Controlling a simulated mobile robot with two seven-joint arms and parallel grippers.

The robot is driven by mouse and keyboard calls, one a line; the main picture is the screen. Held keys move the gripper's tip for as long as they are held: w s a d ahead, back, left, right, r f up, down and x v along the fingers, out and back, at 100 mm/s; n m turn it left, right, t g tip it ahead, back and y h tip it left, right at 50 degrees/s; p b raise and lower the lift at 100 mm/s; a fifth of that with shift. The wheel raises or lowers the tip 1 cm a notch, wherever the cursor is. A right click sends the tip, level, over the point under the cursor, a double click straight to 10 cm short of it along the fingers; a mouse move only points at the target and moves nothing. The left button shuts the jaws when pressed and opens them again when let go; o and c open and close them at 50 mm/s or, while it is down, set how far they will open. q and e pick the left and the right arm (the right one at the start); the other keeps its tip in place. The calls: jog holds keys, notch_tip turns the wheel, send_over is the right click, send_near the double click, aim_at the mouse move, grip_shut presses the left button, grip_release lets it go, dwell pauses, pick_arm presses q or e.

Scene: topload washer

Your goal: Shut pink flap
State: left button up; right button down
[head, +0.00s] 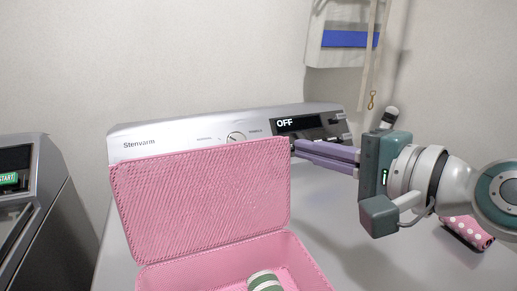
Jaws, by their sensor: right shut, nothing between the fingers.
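A pink woven box (308,262) stands on the washer top, cut off by the bottom edge of the head view. Its pink flap (205,195) is raised, close to upright, hinged along the box's back edge. My right gripper (294,149) is shut and empty. Its purple fingers reach in from the right, with the tips at the flap's upper right corner. I cannot tell whether they touch it or are just behind it. My left gripper is not in view.
A green-and-white striped object (265,281) lies in the box. The washer's control panel (225,128) reads OFF behind the flap. A pink patterned item (467,232) lies at right, beneath my arm. Another machine (28,215) stands at left. Grey top (350,225) is clear right of the box.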

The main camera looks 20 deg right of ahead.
aim_at(285, 154)
jog(key=w+a, duration=0.1)
jog(key=w+a+p, duration=0.1)
jog(key=a, duration=0.1)
jog(key=shift+f+p, duration=0.1)
jog(key=shift+p, duration=0.2)
jog(key=shift+s+a, duration=0.35)
jog(key=shift+s, duration=0.2)
